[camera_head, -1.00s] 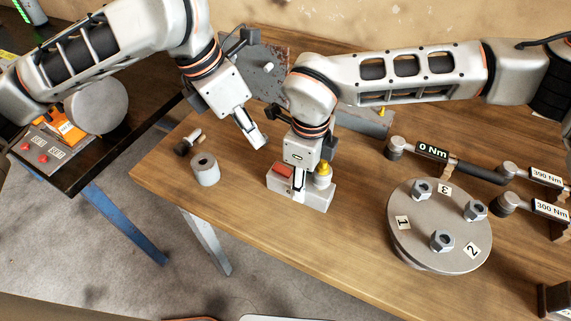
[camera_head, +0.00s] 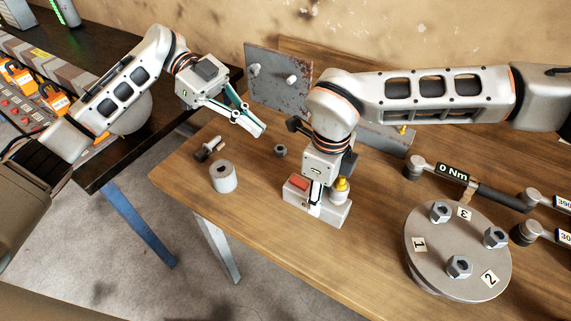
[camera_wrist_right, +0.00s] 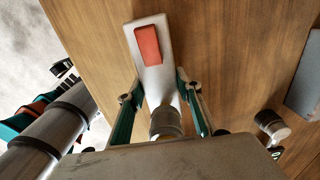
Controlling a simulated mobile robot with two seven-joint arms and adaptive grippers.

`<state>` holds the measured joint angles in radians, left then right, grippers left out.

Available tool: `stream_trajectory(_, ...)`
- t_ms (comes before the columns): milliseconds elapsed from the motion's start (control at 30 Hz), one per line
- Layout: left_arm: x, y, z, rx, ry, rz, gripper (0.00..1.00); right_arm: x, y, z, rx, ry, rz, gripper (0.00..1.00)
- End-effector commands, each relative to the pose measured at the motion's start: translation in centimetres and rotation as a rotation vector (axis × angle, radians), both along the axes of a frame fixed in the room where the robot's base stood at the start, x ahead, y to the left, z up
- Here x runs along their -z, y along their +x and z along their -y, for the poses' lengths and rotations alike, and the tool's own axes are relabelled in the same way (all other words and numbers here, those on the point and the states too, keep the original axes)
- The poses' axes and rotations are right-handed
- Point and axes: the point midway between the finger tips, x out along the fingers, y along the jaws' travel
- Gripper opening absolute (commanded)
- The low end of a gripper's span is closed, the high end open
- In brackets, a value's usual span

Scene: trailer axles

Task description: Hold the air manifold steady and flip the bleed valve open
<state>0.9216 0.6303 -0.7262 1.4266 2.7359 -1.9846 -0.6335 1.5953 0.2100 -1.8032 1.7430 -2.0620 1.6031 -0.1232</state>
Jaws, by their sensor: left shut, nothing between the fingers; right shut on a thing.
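The air manifold (camera_head: 328,216) is a light grey block on the wooden table, with a red flat piece (camera_head: 299,183), apparently the bleed valve's lever, at its left end. A yellow-topped fitting (camera_head: 341,186) stands at its right end. In the right wrist view the block (camera_wrist_right: 153,75), the red piece (camera_wrist_right: 148,44) and a brass-coloured fitting (camera_wrist_right: 166,122) show. My right gripper (camera_head: 314,203) is shut on the manifold from above, its fingers (camera_wrist_right: 160,90) on both sides of the block. My left gripper (camera_head: 260,130) is shut and empty, in the air behind and left of the manifold.
A grey hollow cylinder (camera_head: 223,177), a small bolt-like part (camera_head: 208,149) and a nut (camera_head: 280,150) are left of the manifold. A round numbered plate with nuts (camera_head: 440,270) and torque wrenches (camera_head: 485,194) are at right. A rusty metal plate (camera_head: 279,82) stands behind.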

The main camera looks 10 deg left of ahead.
Motion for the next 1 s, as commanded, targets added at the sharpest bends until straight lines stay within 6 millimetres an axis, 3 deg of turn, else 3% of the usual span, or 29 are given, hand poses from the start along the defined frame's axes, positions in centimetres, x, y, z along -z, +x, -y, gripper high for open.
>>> stream_trajectory(467, 0.2, -0.1, 0.3, -0.008, -0.002, -0.019, 0.0, -0.1, 0.0, 0.0, 0.0, 0.001, 0.001, 0.03)
stream_trajectory(667, 1.4, -1.1, 2.5, -0.006, -0.004, -0.02, 0.0, -0.1, 0.0, 0.0, 0.0, 0.001, 0.001, 0.03)
stream_trajectory(1000, 4.2, -3.4, 8.1, -0.007, -0.004, -0.019, 0.0, -0.1, 0.0, 0.0, 0.0, 0.001, 0.001, 0.03)
